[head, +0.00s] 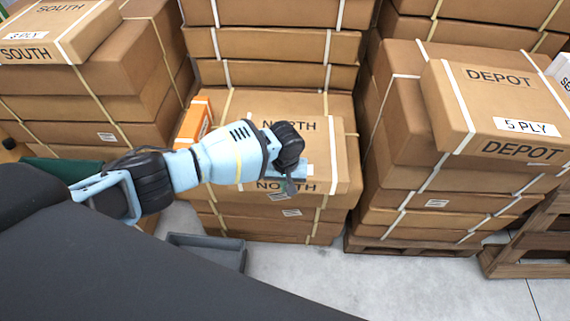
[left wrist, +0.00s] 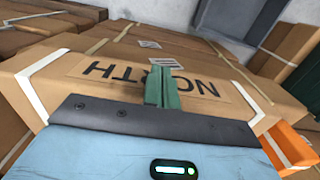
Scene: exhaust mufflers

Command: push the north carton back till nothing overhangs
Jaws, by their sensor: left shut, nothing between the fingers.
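The north carton (head: 335,171) is a brown box lettered NORTH on its top and front, with pale straps. It lies on a stack of cartons, its front face toward me. In the left wrist view its front face (left wrist: 95,68) shows NORTH upside down. My left gripper (head: 290,187) is in front of that face and covers part of the lettering. Its green fingers (left wrist: 162,87) are together with nothing between them. I cannot tell whether they touch the carton. The carton's front edge hides how far it sticks out over the stack. My right gripper is not in view.
An orange box (head: 197,122) stands at the carton's left side. A SOUTH stack (head: 85,80) is at left, a DEPOT carton (head: 480,95) on a stack at right. A taller stack (head: 270,45) rises behind. A grey bin (head: 210,248) sits on the floor.

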